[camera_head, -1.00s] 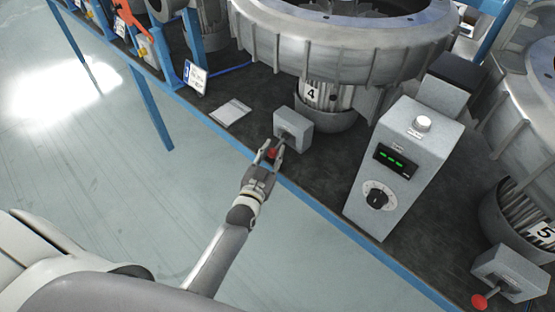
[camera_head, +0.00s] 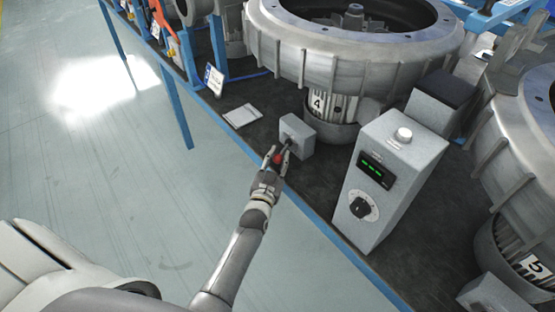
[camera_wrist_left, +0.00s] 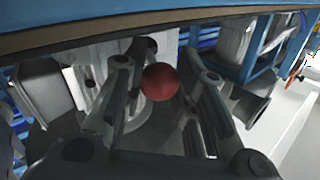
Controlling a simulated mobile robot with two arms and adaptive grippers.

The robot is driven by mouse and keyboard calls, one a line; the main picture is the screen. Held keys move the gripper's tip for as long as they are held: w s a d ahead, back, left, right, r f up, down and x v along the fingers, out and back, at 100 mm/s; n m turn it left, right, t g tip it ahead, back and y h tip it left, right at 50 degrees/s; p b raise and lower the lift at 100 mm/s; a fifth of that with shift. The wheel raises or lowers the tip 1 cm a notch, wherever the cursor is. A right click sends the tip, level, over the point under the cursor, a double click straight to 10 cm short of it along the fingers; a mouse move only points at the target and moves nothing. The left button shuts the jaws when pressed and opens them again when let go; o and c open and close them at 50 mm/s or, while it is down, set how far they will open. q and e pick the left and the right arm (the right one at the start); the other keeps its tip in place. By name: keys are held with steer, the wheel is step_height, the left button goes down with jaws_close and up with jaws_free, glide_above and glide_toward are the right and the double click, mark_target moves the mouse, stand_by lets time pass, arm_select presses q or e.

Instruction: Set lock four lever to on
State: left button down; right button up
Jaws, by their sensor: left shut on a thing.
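The lock four lever box (camera_head: 298,136) is a small grey box on the bench edge, in front of the blower marked 4 (camera_head: 317,103). Its lever points out toward the bench's front edge and ends in a red ball knob (camera_head: 278,159). My left gripper (camera_head: 279,156) is shut on this knob, with a finger on either side. In the left wrist view the red knob (camera_wrist_left: 160,81) sits between the fingers. The fingers partly hide the lever rod. My right gripper is not in view.
A grey control box (camera_head: 385,180) with a dial and green display stands to the right. A white card (camera_head: 242,116) lies left of the lever box. The blower marked 5 (camera_head: 528,267) is at the far right. Open floor (camera_head: 190,220) lies in front of the bench.

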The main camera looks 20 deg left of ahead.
arm_select(q)
steer(key=c, duration=1.1)
jaws_free()
steer(key=shift+d, duration=0.1)
steer(key=s, duration=0.4)
steer(key=s+d, duration=0.1)
steer(key=s, duration=0.3)
steer(key=s+d, duration=0.1)
steer(key=s, duration=0.2)
steer(key=shift+s, duration=0.4)
